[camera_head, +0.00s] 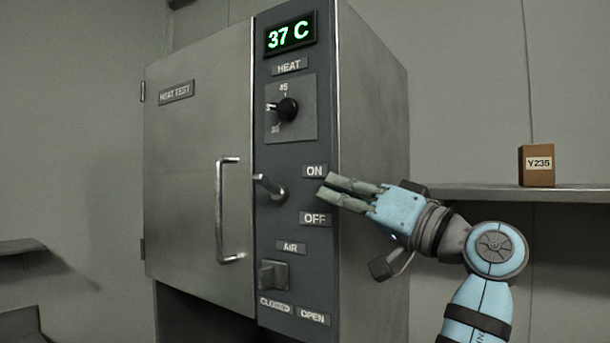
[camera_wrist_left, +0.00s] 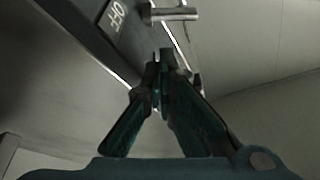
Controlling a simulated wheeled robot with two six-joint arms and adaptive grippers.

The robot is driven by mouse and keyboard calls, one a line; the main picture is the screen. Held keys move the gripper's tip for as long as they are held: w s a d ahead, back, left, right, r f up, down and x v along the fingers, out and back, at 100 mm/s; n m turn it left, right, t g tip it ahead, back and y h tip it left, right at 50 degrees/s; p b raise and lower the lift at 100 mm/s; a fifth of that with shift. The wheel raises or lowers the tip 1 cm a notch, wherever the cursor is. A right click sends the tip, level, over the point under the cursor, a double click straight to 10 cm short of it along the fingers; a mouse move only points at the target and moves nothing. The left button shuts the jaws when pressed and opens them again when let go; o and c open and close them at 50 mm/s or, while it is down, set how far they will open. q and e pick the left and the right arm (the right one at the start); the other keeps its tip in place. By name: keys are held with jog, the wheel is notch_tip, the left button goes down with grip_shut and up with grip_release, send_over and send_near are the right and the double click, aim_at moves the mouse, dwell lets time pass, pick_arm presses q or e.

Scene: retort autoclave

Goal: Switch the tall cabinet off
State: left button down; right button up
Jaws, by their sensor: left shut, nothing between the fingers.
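The tall metal cabinet (camera_head: 200,120) stands with its door shut and a dark control panel (camera_head: 270,150) on the right, its display (camera_head: 290,35) lit at 37 C. The power lever (camera_head: 267,186) sticks out of the panel beside the ON label (camera_head: 314,171) and OFF label (camera_head: 315,219), its tip slightly higher than its base. My left gripper (camera_head: 322,187) is shut and empty, right of the lever and apart from it. In the left wrist view, the shut fingertips (camera_wrist_left: 162,55) are near the lever (camera_wrist_left: 172,13) and OFF label (camera_wrist_left: 114,15). My right gripper is not seen.
A heat knob (camera_head: 287,109) is above the lever and an air knob (camera_head: 273,275) below. The door handle (camera_head: 222,210) juts out left of the lever. A shelf (camera_head: 470,192) at the right bears a brown box (camera_head: 536,166) marked Y235.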

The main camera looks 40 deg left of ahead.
pick_arm(q)
jog(key=s+r, duration=0.1)
jog(key=s, duration=0.3)
jog(key=p, duration=0.1)
send_near(283, 170)
jog(key=a, duration=0.1)
jog(key=s+a+r, duration=0.1)
jog(key=shift+s+a+r, duration=0.25)
jog(key=shift+s+r, duration=0.1)
jog(key=x, duration=0.2)
jog(key=s+p+x, duration=0.1)
jog(key=x, duration=0.1)
jog(key=shift+a, duration=0.1)
jog(key=shift+a+r, duration=0.15)
jog(key=shift+a, duration=0.2)
jog(key=shift+w, duration=0.15)
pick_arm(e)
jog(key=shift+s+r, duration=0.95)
pick_arm(q)
jog(key=shift+w+d, duration=0.1)
jog(key=shift+w, duration=0.05)
